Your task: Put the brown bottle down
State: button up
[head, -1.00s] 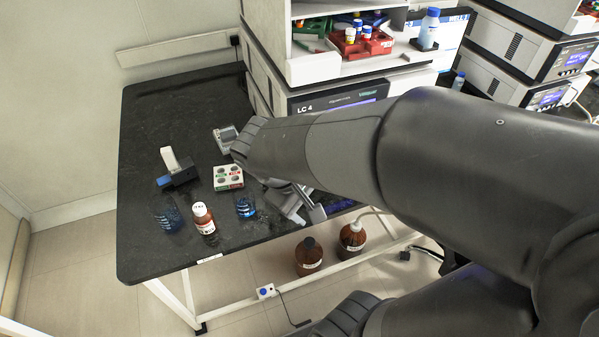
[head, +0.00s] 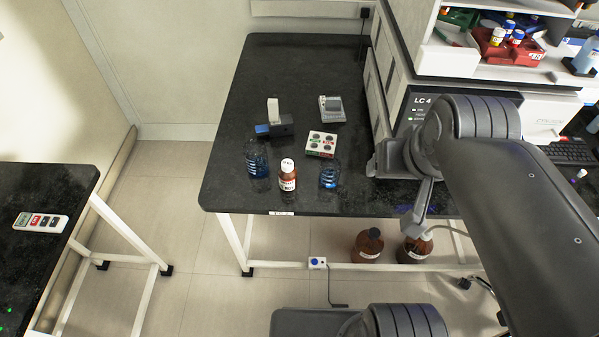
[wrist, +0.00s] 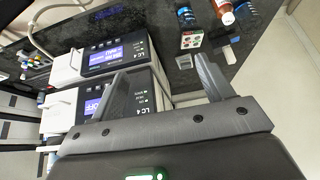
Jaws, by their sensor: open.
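The brown bottle (head: 288,178), with a white cap and a white label, stands upright on the black bench top near its front edge. It stands between two blue glass vessels, one on the left (head: 257,163) and one on the right (head: 329,176). The bottle also shows at the top edge of the wrist view (wrist: 224,12), partly cut off. My gripper (wrist: 166,78) is open, with nothing between its fingers. In the head view it is to the right of the bottle, clear of it, and its fingertips are hard to make out.
A rack with round holes (head: 321,144), a black device with a white upright part (head: 275,122) and a grey instrument (head: 331,109) stand behind. LC 4 units (head: 425,100) stand on the right. Two larger brown bottles (head: 368,245) are below the bench. The bench's left part is clear.

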aim_at(283, 169)
jog(key=w+a+f+m+g+y, duration=0.4)
jog(key=a+f+m+g+y, duration=0.4)
jog(key=a+f+y, duration=0.55)
jog(key=w+f+m+t, duration=0.3)
jog(key=f+m+t, duration=0.1)
jog(key=f+m, duration=0.1)
jog(key=w+f+m+t, duration=0.4)
jog(key=f+m+t, duration=0.1)
jog(key=f+m, duration=0.1)
jog(key=w+d+f+m+t, duration=0.1)
jog(key=w+f+m+t, duration=0.3)
jog(key=f+m, duration=0.1)
jog(key=shift+w+f+m+y, duration=0.1)
jog(key=shift+f+m+y, duration=0.3)
jog(key=shift+m, duration=0.4)
jog(key=x, duration=1.1)
jog(key=shift+w+a+r, duration=0.15)
jog(key=shift+w+a, duration=0.1)
jog(key=shift+a, duration=0.1)
jog(key=shift+c, duration=0.4)
jog(key=c, duration=1.2)
jog(key=shift+o, duration=0.2)
jog(key=shift+r, duration=0.1)
